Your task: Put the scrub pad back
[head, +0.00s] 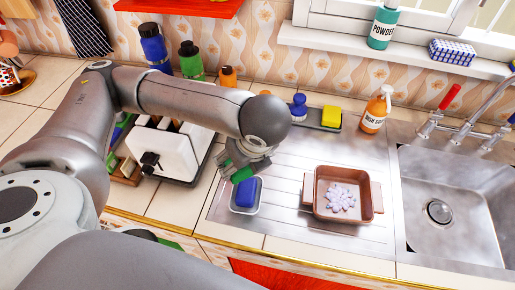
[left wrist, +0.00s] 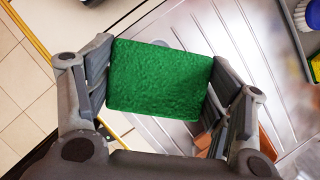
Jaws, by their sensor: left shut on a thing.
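The green scrub pad (left wrist: 158,80) is held between the two fingers of my left gripper (left wrist: 165,95). In the head view the pad's green edge (head: 242,175) shows below my left gripper (head: 246,162). A small pale dish (head: 236,209) with a blue block (head: 248,192) in it sits on the metal drainboard just below the pad in the picture. I cannot tell whether the pad touches the blue block. In the left wrist view the pad hides what lies behind it. My right gripper is not in view.
A brown square pan (head: 318,215) with a pale scrubber in it stands on the drainboard (head: 285,178). A toaster (head: 165,152) is at left, the sink (head: 455,195) at right.

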